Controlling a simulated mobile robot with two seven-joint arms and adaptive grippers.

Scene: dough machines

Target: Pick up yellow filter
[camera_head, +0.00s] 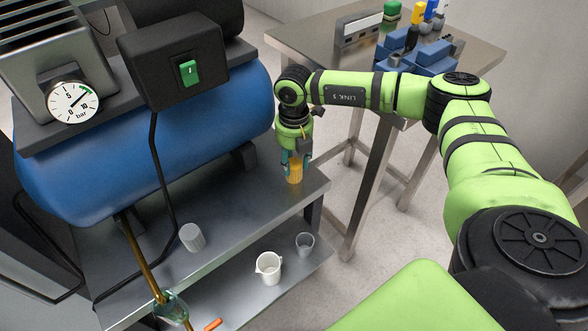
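The yellow filter (295,174) is a small ribbed cylinder. It is upright at the right end of the grey metal bench, near its back corner. My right gripper (294,163) points down over it, with a teal finger on each side of its upper part. At this size I cannot tell whether the fingers touch it or stand a little apart. The fingers and wrist hide the top of the filter. I do not make out my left gripper.
A blue compressor tank (110,150) stands left of the filter. A white ribbed cylinder (192,237) is on the bench. A white jug (268,267) and a clear cup (305,244) are on the lower shelf. A steel table (320,30) stands behind, with floor between.

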